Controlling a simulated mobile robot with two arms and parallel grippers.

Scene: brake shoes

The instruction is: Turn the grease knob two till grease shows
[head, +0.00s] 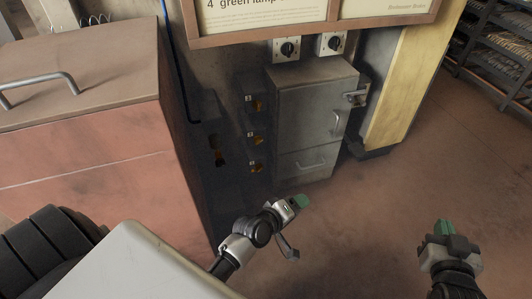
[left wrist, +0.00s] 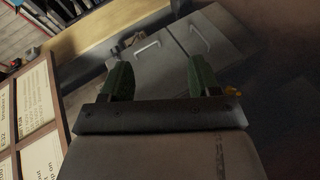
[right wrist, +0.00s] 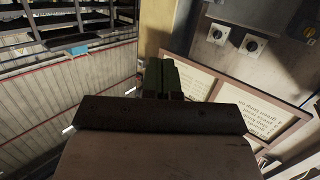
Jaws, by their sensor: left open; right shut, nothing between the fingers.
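No label reads clearly, so I cannot tell which is knob two, and no grease can be made out. My left gripper (head: 299,201) is open and empty, in front of and below the knobs. In the left wrist view its green fingers (left wrist: 158,80) are apart, with a yellow bit (left wrist: 232,92) beyond the right finger. My right gripper (head: 443,228) is shut and empty over the floor at right.
The grey cabinet (head: 316,110) has handles and a latch. Two rotary switches (head: 288,48) (head: 332,43) sit above it, under a framed sign (head: 270,14). A large red-brown bin (head: 90,150) stands left. Racks (head: 505,50) stand at far right; floor at right is clear.

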